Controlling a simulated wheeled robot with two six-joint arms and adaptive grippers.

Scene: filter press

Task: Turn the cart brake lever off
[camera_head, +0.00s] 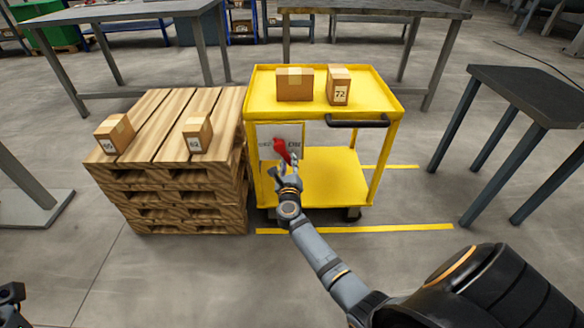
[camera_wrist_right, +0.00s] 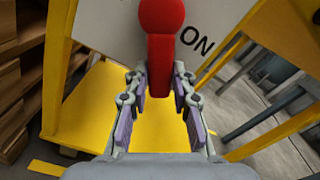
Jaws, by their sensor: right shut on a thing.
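The yellow cart (camera_head: 325,104) stands in the middle of the head view. Its red brake lever (camera_head: 281,151) sits in front of a pale label plate (camera_head: 296,133) on the cart's near left side. My right gripper (camera_head: 287,163) is shut on the lever. In the right wrist view the red lever (camera_wrist_right: 163,40) runs down from a round end between the two fingers (camera_wrist_right: 159,76). The word ON shows on the plate to its right; other lettering is hidden or too small. A small part of what seems my left gripper (camera_head: 12,294) shows at the lower left edge; its fingers are unclear.
Two cardboard boxes (camera_head: 294,84) (camera_head: 339,86) stand on the cart's top shelf. A pallet stack (camera_head: 170,175) with two small boxes stands close to the cart's left. A dark table (camera_head: 530,92) stands at right. Yellow floor lines (camera_head: 400,228) run around the cart.

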